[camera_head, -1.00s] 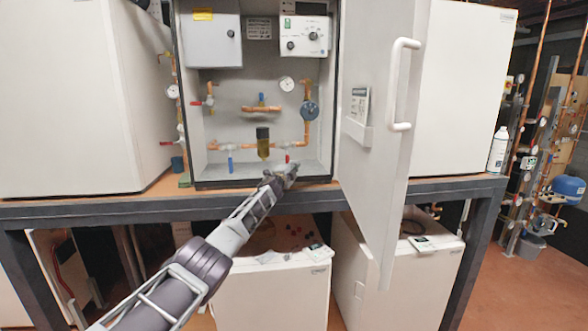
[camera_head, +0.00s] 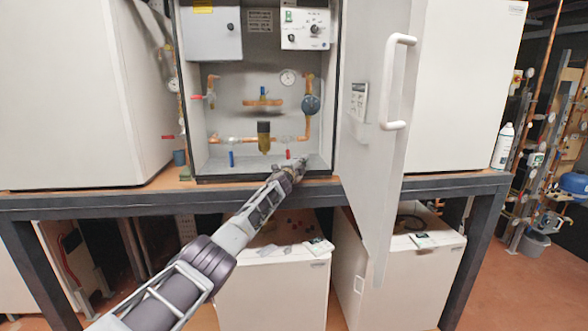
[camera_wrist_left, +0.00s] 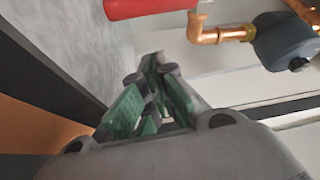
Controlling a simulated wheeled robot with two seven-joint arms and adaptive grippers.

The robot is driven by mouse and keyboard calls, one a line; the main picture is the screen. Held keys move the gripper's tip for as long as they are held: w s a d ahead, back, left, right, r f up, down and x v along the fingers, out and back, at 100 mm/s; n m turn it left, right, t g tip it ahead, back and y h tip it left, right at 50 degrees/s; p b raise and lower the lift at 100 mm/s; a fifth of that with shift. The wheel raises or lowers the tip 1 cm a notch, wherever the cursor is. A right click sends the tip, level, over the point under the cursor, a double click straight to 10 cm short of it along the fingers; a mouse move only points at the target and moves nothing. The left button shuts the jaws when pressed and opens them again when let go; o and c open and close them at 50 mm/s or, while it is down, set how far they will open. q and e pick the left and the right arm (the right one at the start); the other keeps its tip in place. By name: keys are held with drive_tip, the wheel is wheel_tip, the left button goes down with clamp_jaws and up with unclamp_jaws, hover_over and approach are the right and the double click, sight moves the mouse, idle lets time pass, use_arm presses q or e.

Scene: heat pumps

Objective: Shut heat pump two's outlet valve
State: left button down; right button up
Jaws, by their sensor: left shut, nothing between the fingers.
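An open heat pump cabinet (camera_head: 225,110) stands on the bench, with copper pipes and small valves inside. A red valve handle (camera_head: 288,154) hangs from the lower pipe at right. A blue handle (camera_head: 231,158) hangs from that pipe at left, and a red lever (camera_head: 198,97) points left above it. No label tells me which is the outlet valve. My left gripper (camera_head: 298,165) is just below and right of the lower red handle, at the cabinet's bottom edge. In the wrist view its fingers (camera_wrist_left: 154,65) are shut and empty, with a large red handle (camera_wrist_left: 155,6) beyond, apparently apart from them.
The open cabinet door (camera_head: 362,160) with its white handle (camera_head: 400,82) stands right of my left arm. A round blue-grey pump (camera_head: 311,105) sits on the right pipe, also in the wrist view (camera_wrist_left: 285,42). A brass filter (camera_head: 264,138) hangs mid-pipe. The dark bench edge (camera_head: 130,207) runs below.

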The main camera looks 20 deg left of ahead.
use_arm(q)
drive_tip(key=shift+s+a, duration=0.1)
drive_tip(key=shift+s, duration=0.05)
drive_tip(key=shift+s+d+r+p, duration=0.1)
drive_tip(key=shift+s+d+p, duration=0.1)
drive_tip(key=shift+p, duration=0.1)
drive_tip(key=shift+s+d+p, duration=0.1)
drive_tip(key=shift+s+p, duration=0.45)
drive_tip(key=shift+s, duration=0.9)
drive_tip(key=shift+s+f+p, duration=0.2)
drive_tip(key=shift+s+p, duration=0.1)
drive_tip(key=shift+s, duration=2.15)
drive_tip(key=shift+s+d, duration=0.1)
drive_tip(key=shift+s, duration=0.4)
